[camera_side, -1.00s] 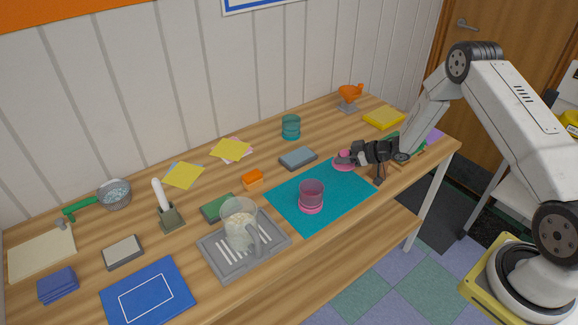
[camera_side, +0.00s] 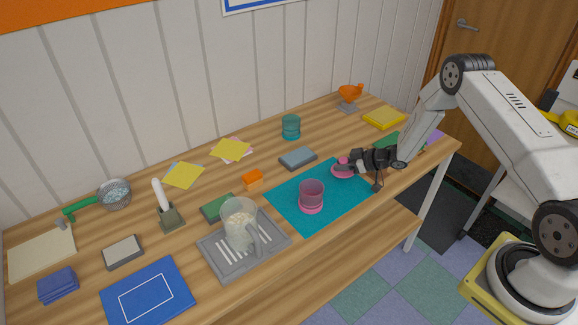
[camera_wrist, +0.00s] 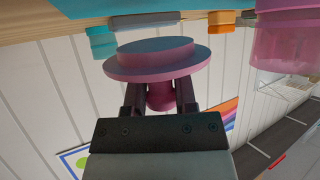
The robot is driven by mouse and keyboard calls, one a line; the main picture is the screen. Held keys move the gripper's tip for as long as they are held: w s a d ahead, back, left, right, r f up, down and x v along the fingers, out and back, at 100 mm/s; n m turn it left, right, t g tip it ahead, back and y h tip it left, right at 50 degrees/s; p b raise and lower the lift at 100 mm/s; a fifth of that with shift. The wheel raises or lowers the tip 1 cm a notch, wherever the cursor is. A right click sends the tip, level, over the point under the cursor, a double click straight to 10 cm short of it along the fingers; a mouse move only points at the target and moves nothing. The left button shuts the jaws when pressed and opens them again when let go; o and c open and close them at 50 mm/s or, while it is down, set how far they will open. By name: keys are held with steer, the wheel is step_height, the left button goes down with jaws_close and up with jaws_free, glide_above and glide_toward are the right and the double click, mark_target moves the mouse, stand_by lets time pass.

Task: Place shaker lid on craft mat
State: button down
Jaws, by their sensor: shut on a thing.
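The pink shaker lid (camera_side: 343,171) is a round disc with a knob. My gripper (camera_side: 351,169) is shut on it, at the right part of the teal craft mat (camera_side: 283,206). In the wrist view the lid (camera_wrist: 156,62) fills the upper middle, with its knob between the two fingers (camera_wrist: 160,95). Whether the lid touches the mat cannot be told. A pink translucent cup (camera_side: 312,194) stands on the mat on a pink base, left of the lid. The cup also shows at the right edge of the wrist view (camera_wrist: 285,38).
A grey tray (camera_side: 270,254) with a clear jug (camera_side: 240,222) lies left of the mat. Behind the mat are a grey-blue block (camera_side: 298,158), an orange block (camera_side: 253,180) and a teal cup (camera_side: 291,127). The mat's front part is bare.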

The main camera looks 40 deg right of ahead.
jaws_free()
stand_by(0.5)
steer(key=v, duration=0.8)
stand_by(0.4)
steer(key=shift+w, duration=0.1)
stand_by(0.4)
